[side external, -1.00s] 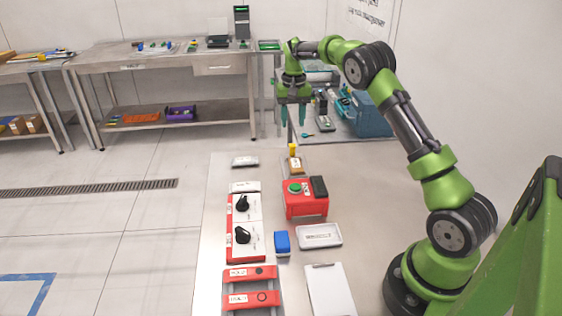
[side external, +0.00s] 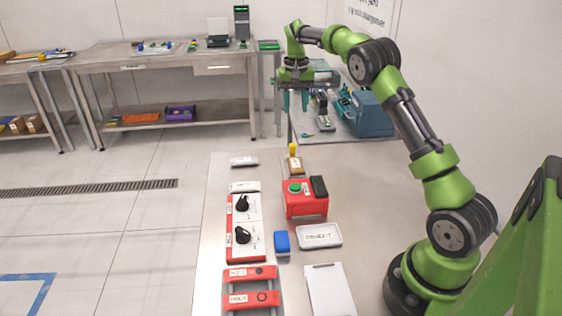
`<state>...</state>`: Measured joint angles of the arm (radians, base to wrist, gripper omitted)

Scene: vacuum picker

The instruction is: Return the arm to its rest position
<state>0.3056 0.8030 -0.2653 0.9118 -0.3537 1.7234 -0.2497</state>
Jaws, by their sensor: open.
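My gripper (side external: 295,101) hangs from the end of my green arm (side external: 410,120), in the upper middle of the side external view. Its two teal fingers point down and stand apart, with nothing between them. It is above and beyond the far edge of the steel table (side external: 365,190), clear of the things on it. My arm is bent, with its base at the table's right side.
On the table are a red box (side external: 305,205) with a green button, a yellow-topped item (side external: 294,161), a blue block (side external: 282,242), a white tray (side external: 319,236), a clipboard (side external: 330,290) and red switch panels (side external: 245,248). A bench with a blue case (side external: 371,115) stands behind.

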